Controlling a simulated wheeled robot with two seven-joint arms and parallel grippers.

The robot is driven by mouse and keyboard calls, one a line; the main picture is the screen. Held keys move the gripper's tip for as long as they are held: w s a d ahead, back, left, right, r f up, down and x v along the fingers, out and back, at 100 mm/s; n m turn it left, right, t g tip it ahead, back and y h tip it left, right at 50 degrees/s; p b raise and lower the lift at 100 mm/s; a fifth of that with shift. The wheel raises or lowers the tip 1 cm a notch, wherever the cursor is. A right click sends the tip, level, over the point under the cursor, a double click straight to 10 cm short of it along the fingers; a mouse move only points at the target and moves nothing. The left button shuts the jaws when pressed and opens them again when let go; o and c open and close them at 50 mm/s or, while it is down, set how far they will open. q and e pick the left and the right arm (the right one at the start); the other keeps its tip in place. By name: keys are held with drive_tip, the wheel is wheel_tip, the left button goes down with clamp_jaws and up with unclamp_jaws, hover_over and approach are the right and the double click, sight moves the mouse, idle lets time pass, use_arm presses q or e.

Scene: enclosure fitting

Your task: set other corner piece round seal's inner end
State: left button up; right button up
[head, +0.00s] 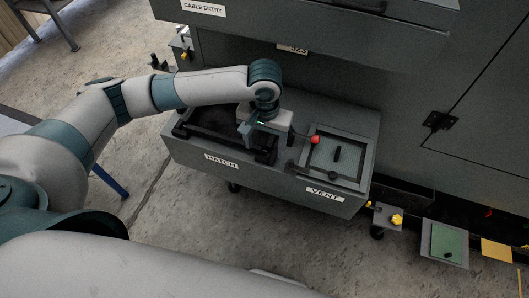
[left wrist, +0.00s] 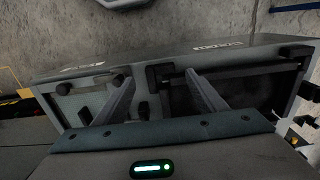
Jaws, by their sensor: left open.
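A dark hatch opening (head: 215,122) lies in the left half of the grey box top. A black strip, which looks like the seal (left wrist: 245,73), runs along its front edge in the left wrist view. A black block like a corner piece (left wrist: 296,52) sits at the strip's right end there, and another black block (left wrist: 164,71) at its left end. My left gripper (left wrist: 160,76) is open above the strip between hatch and vent, its fingers apart with nothing clearly held. In the head view it (head: 272,132) hides part of the hatch's right side. My right gripper is not in view.
A vent panel (head: 349,158) with a black handle fills the box's right half. A red knob (head: 315,140) stands beside it. The cabinet (head: 290,60) rises behind the box. A green plate (head: 437,242) and yellow-knobbed bracket (head: 392,219) are at the right.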

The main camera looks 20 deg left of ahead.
sight(265, 159)
use_arm(q)
wheel_tip(265, 159, up, 6)
drive_tip(key=b, duration=0.1)
drive_tip(key=shift+r, duration=0.2)
idle(0.7)
